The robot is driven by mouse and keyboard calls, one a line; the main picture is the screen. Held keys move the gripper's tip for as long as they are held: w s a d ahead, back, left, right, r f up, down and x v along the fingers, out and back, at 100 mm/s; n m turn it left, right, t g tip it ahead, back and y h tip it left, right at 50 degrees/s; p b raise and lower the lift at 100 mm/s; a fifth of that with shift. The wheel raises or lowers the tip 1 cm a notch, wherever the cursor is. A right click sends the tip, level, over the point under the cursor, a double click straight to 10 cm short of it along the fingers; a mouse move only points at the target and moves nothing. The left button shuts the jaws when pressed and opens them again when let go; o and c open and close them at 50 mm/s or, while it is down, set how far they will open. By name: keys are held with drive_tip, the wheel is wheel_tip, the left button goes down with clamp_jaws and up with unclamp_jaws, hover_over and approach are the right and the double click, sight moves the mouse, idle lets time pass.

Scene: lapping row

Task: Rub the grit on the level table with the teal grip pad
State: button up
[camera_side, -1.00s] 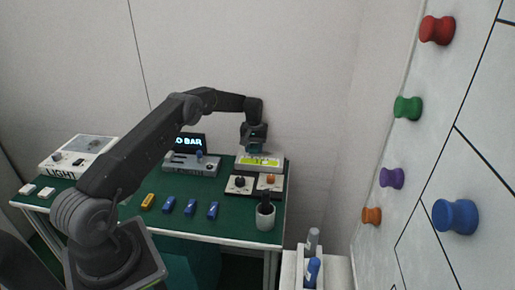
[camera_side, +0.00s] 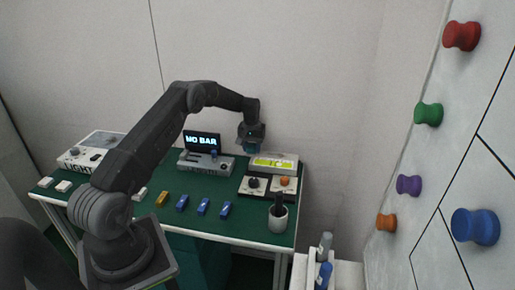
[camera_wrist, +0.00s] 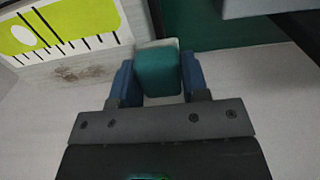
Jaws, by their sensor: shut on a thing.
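My gripper (camera_wrist: 158,80) is shut on the teal grip pad (camera_wrist: 158,70), which sits between its blue jaws in the wrist view. The level table is a pale block with a lime label; its side-view top (camera_side: 287,159) lies right of and below my gripper (camera_side: 252,149). I cannot tell whether the pad touches the surface.
A grey device with a lit display (camera_side: 202,141) stands left of my gripper. A white wall with coloured knobs rises at right.

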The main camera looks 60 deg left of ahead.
drive_tip(key=shift+s+a+f, duration=0.15)
drive_tip(key=shift+s+a, duration=0.15)
drive_tip(key=shift+s, duration=0.1)
drive_tip(key=shift+w+r, duration=0.1)
drive_tip(key=shift+r, duration=3.1)
drive_tip(key=shift+r, duration=1.5)
